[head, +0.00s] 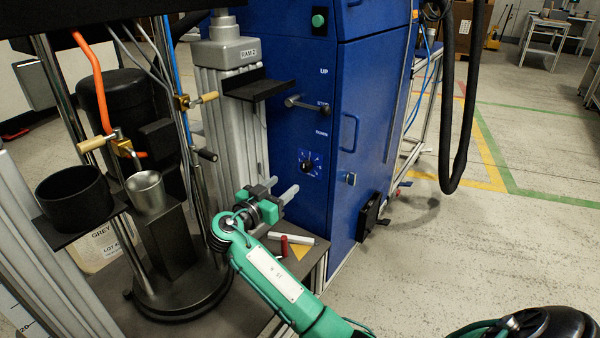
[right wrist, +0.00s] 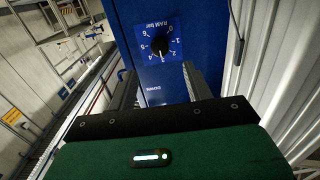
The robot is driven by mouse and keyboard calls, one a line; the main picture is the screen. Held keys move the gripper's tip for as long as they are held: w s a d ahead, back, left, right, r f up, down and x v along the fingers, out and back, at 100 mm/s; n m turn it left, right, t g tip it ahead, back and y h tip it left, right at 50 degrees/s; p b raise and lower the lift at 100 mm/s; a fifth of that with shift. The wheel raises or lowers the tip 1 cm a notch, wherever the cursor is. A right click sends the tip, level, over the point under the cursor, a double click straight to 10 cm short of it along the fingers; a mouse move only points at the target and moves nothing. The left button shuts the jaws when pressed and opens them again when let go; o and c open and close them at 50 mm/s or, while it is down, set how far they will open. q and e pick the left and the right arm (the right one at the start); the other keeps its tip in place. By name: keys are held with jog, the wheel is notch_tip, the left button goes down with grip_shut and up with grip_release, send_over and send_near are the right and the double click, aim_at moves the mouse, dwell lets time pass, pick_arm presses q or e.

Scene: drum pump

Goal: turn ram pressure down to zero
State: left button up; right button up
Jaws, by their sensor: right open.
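The ram pressure dial is a black round knob on a blue plate labelled RAM bar, on the blue cabinet's front. It shows in the head view (head: 308,164) and, upside down, in the right wrist view (right wrist: 158,45). The knob's light mark seems to point near the 3, though it is small. My right gripper (head: 284,190) is open and empty, in front of the cabinet and below left of the knob in the head view. In the right wrist view its two fingers (right wrist: 160,80) are spread, with the knob beyond them, apart from it. My left gripper is out of view.
A lever (head: 305,104) marked UP, STOP and DOWN sits above the dial, and a black shelf (head: 258,89) juts out at upper left. A red cylinder (head: 284,246) and a white item (head: 292,238) lie on the platform under the gripper. Open floor lies right.

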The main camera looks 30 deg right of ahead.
aim_at(304, 169)
jog(key=b+x, duration=0.2)
jog(key=x, duration=0.8)
jog(key=shift+d, duration=0.15)
jog(key=c, duration=1)
